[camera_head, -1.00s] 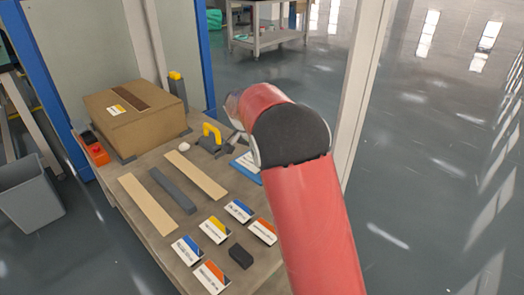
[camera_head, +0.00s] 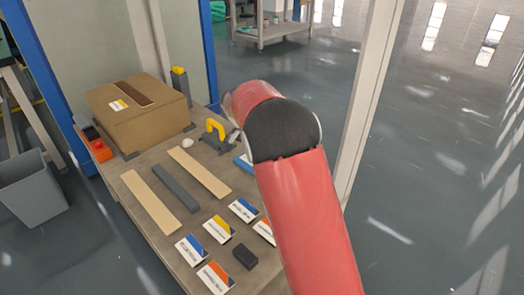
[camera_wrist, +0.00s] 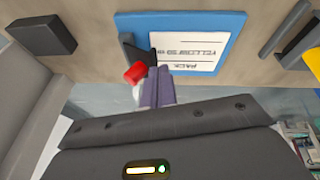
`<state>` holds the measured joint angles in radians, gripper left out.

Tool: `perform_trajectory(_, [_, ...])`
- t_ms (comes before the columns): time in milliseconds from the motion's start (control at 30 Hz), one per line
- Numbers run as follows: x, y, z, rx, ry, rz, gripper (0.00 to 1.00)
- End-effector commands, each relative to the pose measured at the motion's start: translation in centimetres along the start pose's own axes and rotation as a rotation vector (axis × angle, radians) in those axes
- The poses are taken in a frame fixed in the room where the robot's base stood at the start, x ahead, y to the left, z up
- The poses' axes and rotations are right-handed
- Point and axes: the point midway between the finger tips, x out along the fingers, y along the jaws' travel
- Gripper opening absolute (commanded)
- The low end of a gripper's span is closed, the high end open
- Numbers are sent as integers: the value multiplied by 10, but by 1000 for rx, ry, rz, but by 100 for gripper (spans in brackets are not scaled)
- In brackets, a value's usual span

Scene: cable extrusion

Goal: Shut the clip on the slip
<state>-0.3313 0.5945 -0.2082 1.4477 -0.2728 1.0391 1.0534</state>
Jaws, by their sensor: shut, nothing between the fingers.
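The slip (camera_wrist: 205,42) is a white printed paper on a blue board (camera_wrist: 228,22) in the wrist view. A dark clip (camera_wrist: 134,50) with a red-tipped lever (camera_wrist: 135,73) sits at the board's edge, over one side of the slip. My gripper (camera_wrist: 157,82) is shut and empty, its fingertips right beside the red tip. I cannot tell whether they touch it or whether the clip is open. In the head view only a corner of the blue board (camera_head: 243,164) shows. My arm hides the clip and gripper there.
A cardboard box (camera_head: 135,120) stands at the back left of the table. A yellow-handled tool (camera_head: 215,128), wooden strips (camera_head: 199,172), a grey bar (camera_head: 175,188), several cards (camera_head: 218,229) and a black block (camera_head: 244,256) lie nearby. A white post (camera_head: 366,100) stands right of my arm.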

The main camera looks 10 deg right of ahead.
Motion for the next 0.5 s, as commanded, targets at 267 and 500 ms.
perform_trajectory(267, [9,-10,2,-1,0,0,0])
perform_trajectory(500, [16,-16,3,-1,0,0,0])
